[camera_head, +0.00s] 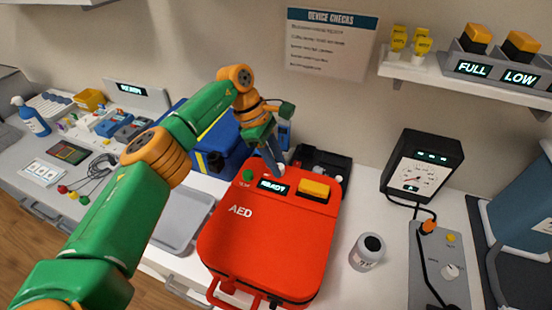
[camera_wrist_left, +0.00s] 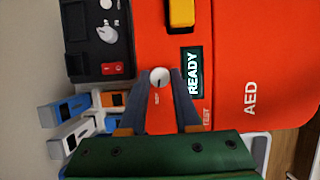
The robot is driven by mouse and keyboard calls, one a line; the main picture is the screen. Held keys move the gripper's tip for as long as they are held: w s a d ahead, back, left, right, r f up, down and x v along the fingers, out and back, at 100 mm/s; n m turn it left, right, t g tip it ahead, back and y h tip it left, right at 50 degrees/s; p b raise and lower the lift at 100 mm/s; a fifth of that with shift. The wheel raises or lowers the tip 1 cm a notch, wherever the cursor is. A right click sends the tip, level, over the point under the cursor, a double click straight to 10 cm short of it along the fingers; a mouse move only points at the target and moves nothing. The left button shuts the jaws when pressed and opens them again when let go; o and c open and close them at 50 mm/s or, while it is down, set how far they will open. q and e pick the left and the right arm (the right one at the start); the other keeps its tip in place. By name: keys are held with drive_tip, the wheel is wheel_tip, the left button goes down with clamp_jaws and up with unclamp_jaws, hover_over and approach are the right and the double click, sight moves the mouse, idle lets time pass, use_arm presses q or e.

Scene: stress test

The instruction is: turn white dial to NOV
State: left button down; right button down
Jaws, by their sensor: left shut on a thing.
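A small white dial (camera_wrist_left: 159,77) sits on the red AED case (camera_wrist_left: 245,60), beside the READY display. My left gripper (camera_wrist_left: 161,73) reaches down over it, with a fingertip on each side, shut on the dial. In the head view the left gripper (camera_head: 278,163) is at the upper part of the AED case (camera_head: 260,240), and a bit of the white dial (camera_head: 282,170) shows under the fingers. A dark pointer mark shows on the dial, but I cannot read any month lettering. My right gripper is not in view.
A yellow button (camera_head: 314,188) and a green button (camera_head: 248,176) flank the READY display. A black device (camera_head: 325,165) stands behind the case, a blue bag (camera_head: 210,140) behind left.

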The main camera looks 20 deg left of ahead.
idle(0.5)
use_arm(q)
drive_tip(key=c, duration=0.6)
unclamp_jaws()
drive_tip(key=shift+d, duration=0.1)
drive_tip(key=v, duration=0.5)
drive_tip(key=shift+w, duration=0.1)
drive_tip(key=shift+p+v, duration=0.5)
drive_tip(key=shift+v, duration=0.55)
